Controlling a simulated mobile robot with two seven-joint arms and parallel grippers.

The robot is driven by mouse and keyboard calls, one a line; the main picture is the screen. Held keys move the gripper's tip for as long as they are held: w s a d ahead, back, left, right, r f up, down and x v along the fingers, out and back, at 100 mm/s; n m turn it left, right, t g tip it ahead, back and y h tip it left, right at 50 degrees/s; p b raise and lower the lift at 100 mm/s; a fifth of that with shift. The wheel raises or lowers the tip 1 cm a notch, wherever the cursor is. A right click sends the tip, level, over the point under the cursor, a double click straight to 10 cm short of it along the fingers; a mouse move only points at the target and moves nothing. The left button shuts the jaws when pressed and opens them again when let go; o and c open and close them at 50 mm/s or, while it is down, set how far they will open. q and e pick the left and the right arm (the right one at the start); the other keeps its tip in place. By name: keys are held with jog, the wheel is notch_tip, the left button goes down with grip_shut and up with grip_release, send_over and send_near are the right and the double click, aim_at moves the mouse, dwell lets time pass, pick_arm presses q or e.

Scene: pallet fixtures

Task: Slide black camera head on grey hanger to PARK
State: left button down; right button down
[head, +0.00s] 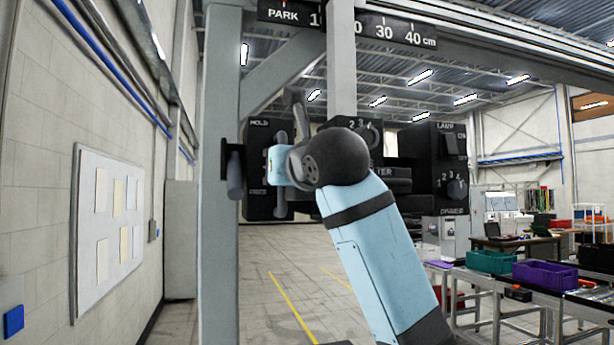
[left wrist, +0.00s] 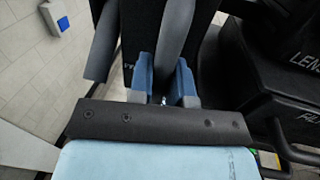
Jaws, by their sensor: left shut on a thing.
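The black camera head (head: 449,150) hangs at the lower end of the upright grey hanger (head: 341,60). Its lettered panels show HOLD, LAMP and numbered dials. The hanger crosses the scale strip (head: 400,32) between 10 and 30, right of PARK, partly covering a number. My left gripper (head: 280,163) is at the head's left panel (head: 259,150). In the left wrist view its blue-grey fingers (left wrist: 162,92) are shut around a grey upright bar handle (left wrist: 174,38). My arm hides the middle of the camera head. My right gripper is not in view.
A grey upright post (head: 220,90) stands just left of the head, with a dark bracket and grey cylinder (head: 235,175) close to the left panel. A diagonal brace (head: 280,70) joins the post. Tables with purple (head: 545,274) and green bins stand at right.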

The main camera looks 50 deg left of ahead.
pick_arm(q)
jog(key=c, duration=1.2)
grip_release()
jog(key=shift+s, duration=0.15)
jog(key=shift+c, duration=0.2)
jog(key=shift+o, duration=0.7)
jog(key=shift+s+a, duration=0.15)
jog(key=shift+s, duration=0.1)
jog(key=shift+w+d, duration=0.2)
jog(key=shift+d, duration=0.2)
jog(key=s+d+b, duration=0.3)
jog(key=d+b, duration=0.1)
jog(key=d, duration=0.8)
jog(key=shift+d, duration=0.4)
